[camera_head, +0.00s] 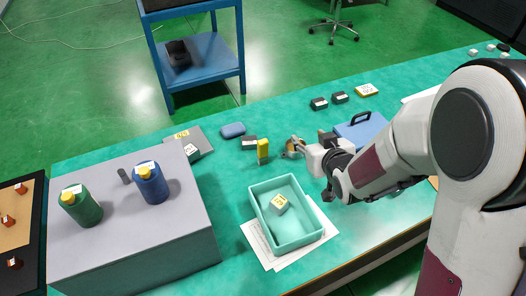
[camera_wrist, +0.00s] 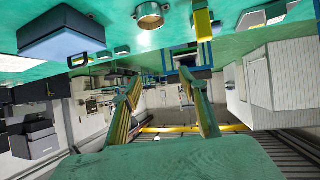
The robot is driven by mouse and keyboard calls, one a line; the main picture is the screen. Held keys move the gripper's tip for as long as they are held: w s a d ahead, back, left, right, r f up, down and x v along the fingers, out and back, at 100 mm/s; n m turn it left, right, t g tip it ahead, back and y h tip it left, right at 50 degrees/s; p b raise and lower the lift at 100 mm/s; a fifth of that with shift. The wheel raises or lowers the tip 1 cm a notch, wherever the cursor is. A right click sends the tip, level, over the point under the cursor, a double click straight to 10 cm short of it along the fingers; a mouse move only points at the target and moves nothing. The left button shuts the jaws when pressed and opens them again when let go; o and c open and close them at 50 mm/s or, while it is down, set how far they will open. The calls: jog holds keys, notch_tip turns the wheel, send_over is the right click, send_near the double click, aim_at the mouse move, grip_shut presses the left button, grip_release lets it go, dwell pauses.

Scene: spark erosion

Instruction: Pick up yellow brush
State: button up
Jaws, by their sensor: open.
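A small upright yellow object (camera_head: 263,149), which looks like the yellow brush, stands on the green table just left of my gripper in the head view. In the wrist view, which is upside down, the same yellow piece (camera_wrist: 203,24) hangs at the top, right of centre. My gripper (camera_head: 295,147) is low over the table, to the right of the yellow object and apart from it. Its two fingers (camera_wrist: 160,88) are spread with nothing between them in the wrist view.
A dark block (camera_head: 249,143) sits beside the yellow object. A metal ring (camera_wrist: 149,15) is close by. A blue box (camera_head: 362,132) is behind my wrist. A grey platform (camera_head: 180,226) bears two bottles.

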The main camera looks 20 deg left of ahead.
aim_at(264, 145)
jog(key=s+a+f+n+y, duration=0.1)
jog(key=s+a+f+y, duration=0.1)
jog(key=a+f, duration=0.5)
jog(key=a+y, duration=0.1)
jog(key=a, duration=0.1)
jog(key=shift+s+a+f+n+g, duration=0.3)
jog(key=shift+s+a+n, duration=0.05)
jog(key=shift+s+n, duration=0.05)
jog(key=shift+x, duration=1.3)
jog(key=shift+w, duration=0.1)
jog(key=shift+w+x, duration=0.2)
jog(key=shift+x, duration=2.25)
jog(key=shift+r, duration=0.1)
